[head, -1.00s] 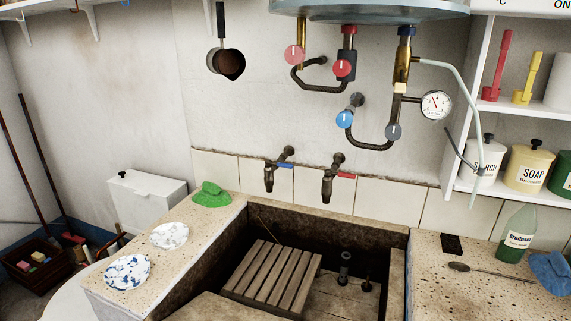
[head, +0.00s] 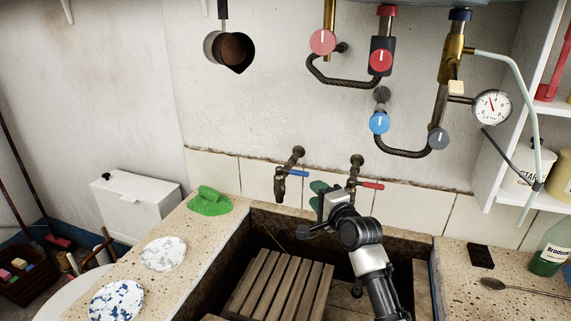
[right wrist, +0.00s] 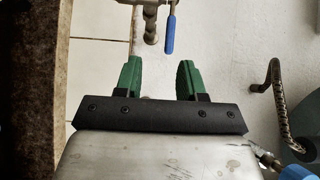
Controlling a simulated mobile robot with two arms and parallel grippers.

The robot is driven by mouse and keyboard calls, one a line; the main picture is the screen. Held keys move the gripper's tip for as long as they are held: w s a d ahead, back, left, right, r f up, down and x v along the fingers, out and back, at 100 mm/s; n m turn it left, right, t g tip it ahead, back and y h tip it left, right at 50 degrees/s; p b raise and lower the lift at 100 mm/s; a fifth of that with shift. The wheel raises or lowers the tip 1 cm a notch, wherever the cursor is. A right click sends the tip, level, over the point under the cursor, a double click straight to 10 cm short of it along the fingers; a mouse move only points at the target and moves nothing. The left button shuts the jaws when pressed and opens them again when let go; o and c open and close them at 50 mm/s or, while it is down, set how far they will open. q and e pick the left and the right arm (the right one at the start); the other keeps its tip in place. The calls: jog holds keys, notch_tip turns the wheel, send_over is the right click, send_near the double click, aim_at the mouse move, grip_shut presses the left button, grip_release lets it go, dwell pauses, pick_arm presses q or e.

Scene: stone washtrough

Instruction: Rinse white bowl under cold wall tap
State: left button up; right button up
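The cold wall tap (head: 281,186) has a blue lever (head: 299,173) and hangs from the tiled wall above the trough. A white, chipped-looking round dish (head: 163,253), perhaps the white bowl, rests on the left stone ledge. My right gripper (head: 315,194) is just right of the blue lever, between the two taps. In the right wrist view its green fingers (right wrist: 158,65) are spread with nothing between them. The blue lever (right wrist: 169,35) shows just beyond the fingertips, apart from them. My left gripper is out of view.
A red-levered tap (head: 356,178) is close beside my right gripper. A blue-and-white dish (head: 117,301) and green cloth (head: 209,201) lie on the left ledge. A wooden slatted rack (head: 280,285) is in the trough. Pipes and a gauge (head: 491,107) are above right.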

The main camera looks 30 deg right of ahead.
aim_at(302, 175)
jog(key=w, duration=0.2)
jog(key=w+r, duration=0.1)
jog(key=w, duration=0.4)
jog(key=shift+d+r+p, duration=0.15)
jog(key=shift+d+p, duration=0.25)
jog(key=shift+w, duration=1.3)
jog(key=shift+c, duration=0.7)
jog(key=c, duration=0.5)
grip_shut()
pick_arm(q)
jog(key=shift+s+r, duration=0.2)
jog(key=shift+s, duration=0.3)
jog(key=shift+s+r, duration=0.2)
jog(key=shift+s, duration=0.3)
